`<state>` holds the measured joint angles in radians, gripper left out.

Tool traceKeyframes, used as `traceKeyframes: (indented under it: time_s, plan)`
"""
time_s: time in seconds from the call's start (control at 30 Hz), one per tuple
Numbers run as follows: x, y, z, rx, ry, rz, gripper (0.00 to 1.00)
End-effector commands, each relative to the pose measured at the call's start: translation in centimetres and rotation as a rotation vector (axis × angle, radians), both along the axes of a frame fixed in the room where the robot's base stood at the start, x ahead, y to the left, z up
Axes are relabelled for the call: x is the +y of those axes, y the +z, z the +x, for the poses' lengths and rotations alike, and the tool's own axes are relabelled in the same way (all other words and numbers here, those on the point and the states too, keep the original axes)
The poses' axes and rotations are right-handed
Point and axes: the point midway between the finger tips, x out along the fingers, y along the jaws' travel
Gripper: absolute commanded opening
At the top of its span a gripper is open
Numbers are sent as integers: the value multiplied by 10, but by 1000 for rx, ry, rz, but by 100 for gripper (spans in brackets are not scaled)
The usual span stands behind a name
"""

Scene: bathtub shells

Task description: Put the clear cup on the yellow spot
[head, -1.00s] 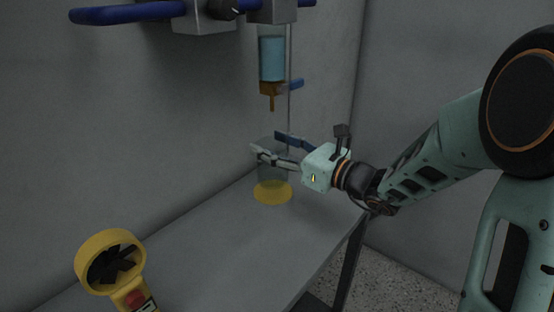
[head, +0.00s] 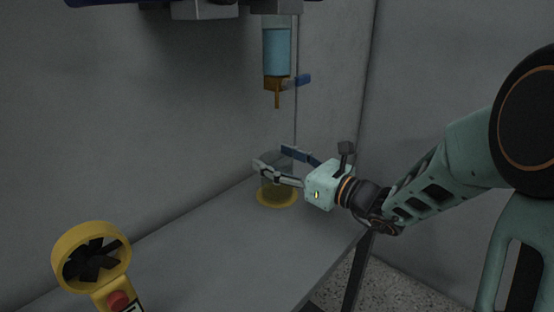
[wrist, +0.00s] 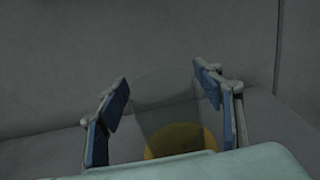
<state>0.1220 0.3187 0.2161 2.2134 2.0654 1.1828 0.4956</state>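The clear cup (head: 275,186) is a see-through grey cylinder. It stands upright over the yellow spot (head: 292,198) on the grey counter, and its base appears to rest on the spot. In the wrist view the cup (wrist: 165,105) is between my finger pads, and yellow (wrist: 180,138) shows through and around its base. My gripper (head: 270,158) reaches in from the right with one finger on each side of the cup. The fingers (wrist: 164,85) are spread, with narrow gaps between the blue pads and the cup wall. The exact contact under the cup is hard to see.
A dispenser with blue liquid (head: 276,52) and a brown nozzle (head: 276,90) hangs above the spot. A yellow round device with a red button (head: 92,258) is at the front left. Grey walls stand behind the counter (head: 215,240), whose middle is clear.

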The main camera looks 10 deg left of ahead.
Motion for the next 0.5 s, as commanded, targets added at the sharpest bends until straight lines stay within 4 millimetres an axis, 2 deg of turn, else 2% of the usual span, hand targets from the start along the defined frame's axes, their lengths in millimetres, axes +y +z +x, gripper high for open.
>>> traceKeyframes:
  time_s: [0.07, 0.43, 0.5]
  plan:
    - [0, 0, 0, 0, 0, 0, 72]
    - [0, 5, 0, 0, 0, 0, 72]
    - [-7, 5, -3, 2, -4, -1, 72]
